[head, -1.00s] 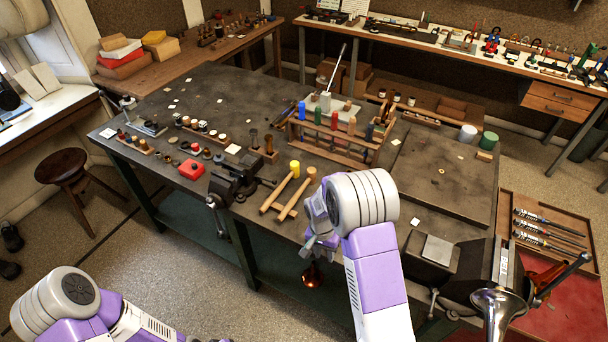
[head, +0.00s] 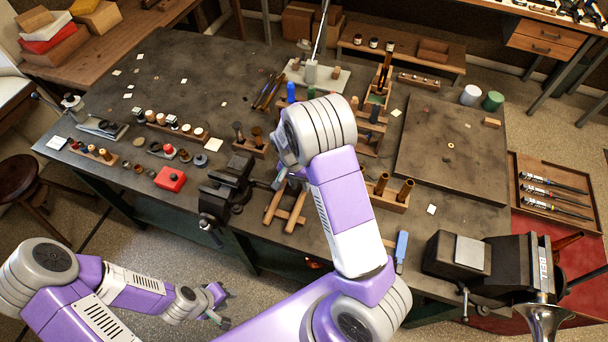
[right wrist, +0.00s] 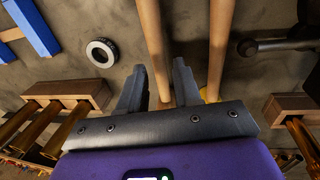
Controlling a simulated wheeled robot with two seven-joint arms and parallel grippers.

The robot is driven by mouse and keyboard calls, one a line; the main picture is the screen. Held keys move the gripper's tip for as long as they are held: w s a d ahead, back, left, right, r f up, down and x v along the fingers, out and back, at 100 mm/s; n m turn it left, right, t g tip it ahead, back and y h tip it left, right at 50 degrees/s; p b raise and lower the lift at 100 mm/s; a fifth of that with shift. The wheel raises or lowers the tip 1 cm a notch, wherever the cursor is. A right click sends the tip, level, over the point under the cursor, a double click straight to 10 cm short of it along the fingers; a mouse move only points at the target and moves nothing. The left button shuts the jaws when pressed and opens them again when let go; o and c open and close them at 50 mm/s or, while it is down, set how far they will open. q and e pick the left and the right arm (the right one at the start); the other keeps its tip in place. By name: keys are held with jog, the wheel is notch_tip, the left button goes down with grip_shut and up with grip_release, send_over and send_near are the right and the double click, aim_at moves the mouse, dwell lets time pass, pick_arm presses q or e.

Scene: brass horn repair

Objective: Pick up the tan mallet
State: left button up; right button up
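Two wooden mallet handles lie side by side on the dark workbench. In the right wrist view, the tan mallet's handle (right wrist: 153,40) runs between my right gripper's fingers, and its head is hidden behind the gripper. The other handle (right wrist: 220,45) lies to the right, outside the fingers, beside a bit of yellow head (right wrist: 210,94). My right gripper (right wrist: 160,70) is open above the handle; I cannot tell whether it touches. In the head view, the right arm covers the heads and the handles (head: 272,208) show below. My left gripper (head: 221,306) is open and empty, low in front of the bench.
A black vise (head: 228,188) stands left of the mallets and another vise (head: 455,258) at the right. Brass pieces in a wooden block (head: 385,195) and a blue tool (head: 401,248) lie right of the arm. The bench (head: 215,90) is mostly clear at the back left.

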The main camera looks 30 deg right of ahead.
aim_at(303, 192)
jog(key=f, duration=0.5)
jog(key=shift+s+d, duration=0.35)
jog(key=shift+s, duration=0.05)
jog(key=shift+s+f+p, duration=0.15)
jog(key=shift+f+p, duration=0.15)
grip_shut()
